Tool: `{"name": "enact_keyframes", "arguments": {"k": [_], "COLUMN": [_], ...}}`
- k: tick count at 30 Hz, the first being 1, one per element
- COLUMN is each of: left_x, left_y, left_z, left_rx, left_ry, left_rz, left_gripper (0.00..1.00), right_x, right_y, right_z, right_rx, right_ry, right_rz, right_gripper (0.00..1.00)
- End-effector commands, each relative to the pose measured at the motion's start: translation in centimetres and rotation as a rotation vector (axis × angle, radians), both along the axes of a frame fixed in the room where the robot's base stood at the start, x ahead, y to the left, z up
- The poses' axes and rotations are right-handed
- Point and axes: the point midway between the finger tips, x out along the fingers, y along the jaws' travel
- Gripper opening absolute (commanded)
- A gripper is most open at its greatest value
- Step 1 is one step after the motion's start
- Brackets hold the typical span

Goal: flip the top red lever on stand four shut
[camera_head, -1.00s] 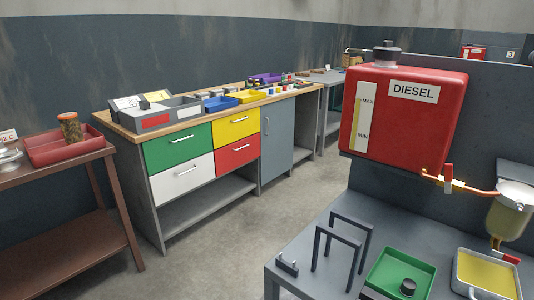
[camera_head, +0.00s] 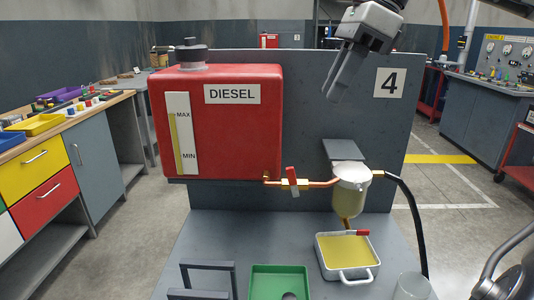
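Stand four carries a white "4" sign (camera_head: 389,83) on its dark grey back panel (camera_head: 310,105). The top red lever (camera_head: 292,174) sits on a brass valve (camera_head: 296,185) in the copper pipe between the red diesel tank (camera_head: 225,125) and the filter (camera_head: 350,190). The lever points up, roughly across the pipe. A second, lower red lever (camera_head: 362,233) shows under the filter bowl. My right gripper (camera_head: 339,92) hangs above and right of the top lever, pointing down, clear of it. Its fingers are seen nearly edge-on, so their opening is unclear. My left gripper is out of view.
A tray of yellow fluid (camera_head: 347,275) stands under the filter, with a green tray (camera_head: 279,271) to its left and a clear cup (camera_head: 412,287) to its right. A black hose (camera_head: 411,205) runs down at the right. The space before the top lever looks clear.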

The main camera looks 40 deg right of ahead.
Motion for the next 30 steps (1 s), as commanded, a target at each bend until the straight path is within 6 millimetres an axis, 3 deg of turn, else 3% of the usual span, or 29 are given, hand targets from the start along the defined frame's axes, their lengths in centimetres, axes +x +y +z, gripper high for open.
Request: {"name": "enact_keyframes", "arguments": {"k": [5, 21, 30], "left_x": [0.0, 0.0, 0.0], "left_y": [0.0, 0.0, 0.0], "left_z": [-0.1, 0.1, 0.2], "left_rx": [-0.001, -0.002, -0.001], "left_ry": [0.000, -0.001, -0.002], "left_rz": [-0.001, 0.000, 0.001], "left_gripper": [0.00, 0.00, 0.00], "right_x": [0.3, 3.0, 3.8], "right_y": [0.4, 3.7, 4.6], "right_z": [-1.4, -11.6, -14.5], "right_rx": [0.001, 0.001, 0.001], "right_ry": [0.004, 0.005, 0.002], "right_rz": [0.002, 0.002, 0.000], "right_gripper": [0.29, 0.29, 0.29]}}
